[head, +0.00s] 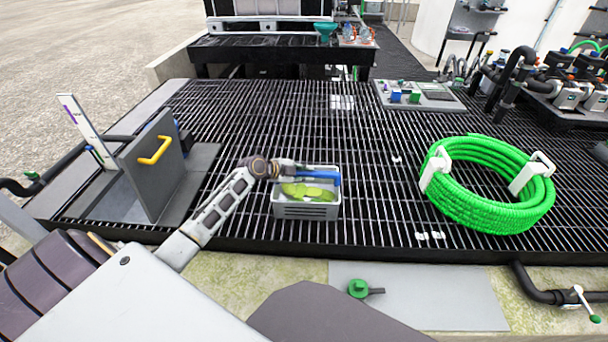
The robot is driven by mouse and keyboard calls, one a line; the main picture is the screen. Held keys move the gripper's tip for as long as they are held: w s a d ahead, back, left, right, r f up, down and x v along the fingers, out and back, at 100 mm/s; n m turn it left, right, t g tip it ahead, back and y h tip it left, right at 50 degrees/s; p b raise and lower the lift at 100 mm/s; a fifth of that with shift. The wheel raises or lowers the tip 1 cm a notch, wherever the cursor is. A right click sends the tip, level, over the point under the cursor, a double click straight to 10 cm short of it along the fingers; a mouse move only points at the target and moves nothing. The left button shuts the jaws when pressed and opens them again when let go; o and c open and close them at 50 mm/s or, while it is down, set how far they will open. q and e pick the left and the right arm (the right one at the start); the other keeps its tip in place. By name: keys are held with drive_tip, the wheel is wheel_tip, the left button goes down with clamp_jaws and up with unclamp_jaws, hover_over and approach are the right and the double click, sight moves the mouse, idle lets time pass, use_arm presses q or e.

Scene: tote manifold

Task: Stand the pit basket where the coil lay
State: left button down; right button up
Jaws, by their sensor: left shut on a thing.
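The pit basket (306,211) is a small grey slatted box with green, leaf-like matter in it. It is upright, over the near middle of the black grating; I cannot tell if it rests on the bars or hangs just above them. My left gripper (304,173) is shut at the basket's top, by a blue bar (322,175) along its far side. The fingertips are too small to make out clearly. The coil (487,185), a bright green ribbed hose with white straps, lies on the grating at the right, apart from the basket. My right gripper is not in view.
A grey upright panel with a yellow handle (154,150) stands left of the basket. A grey board with coloured blocks (420,96) lies at the back right. Pipes and valves (560,80) crowd the far right. The grating (270,120) behind the basket is mostly clear.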

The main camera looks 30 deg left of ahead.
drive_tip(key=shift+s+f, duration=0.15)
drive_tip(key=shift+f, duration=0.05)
use_arm(q)
drive_tip(key=c, duration=1.3)
unclamp_jaws()
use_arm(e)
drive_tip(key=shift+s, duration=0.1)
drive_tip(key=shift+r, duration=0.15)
use_arm(q)
drive_tip(key=shift+v, duration=0.95)
drive_tip(key=shift+p+v, duration=0.35)
drive_tip(key=shift+v, duration=0.5)
drive_tip(key=p+v, duration=0.1)
drive_tip(key=v, duration=0.7)
drive_tip(key=shift+r, duration=0.15)
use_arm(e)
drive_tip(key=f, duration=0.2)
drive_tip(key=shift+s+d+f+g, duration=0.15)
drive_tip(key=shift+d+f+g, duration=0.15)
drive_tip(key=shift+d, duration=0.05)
use_arm(q)
drive_tip(key=shift+s+a, duration=0.1)
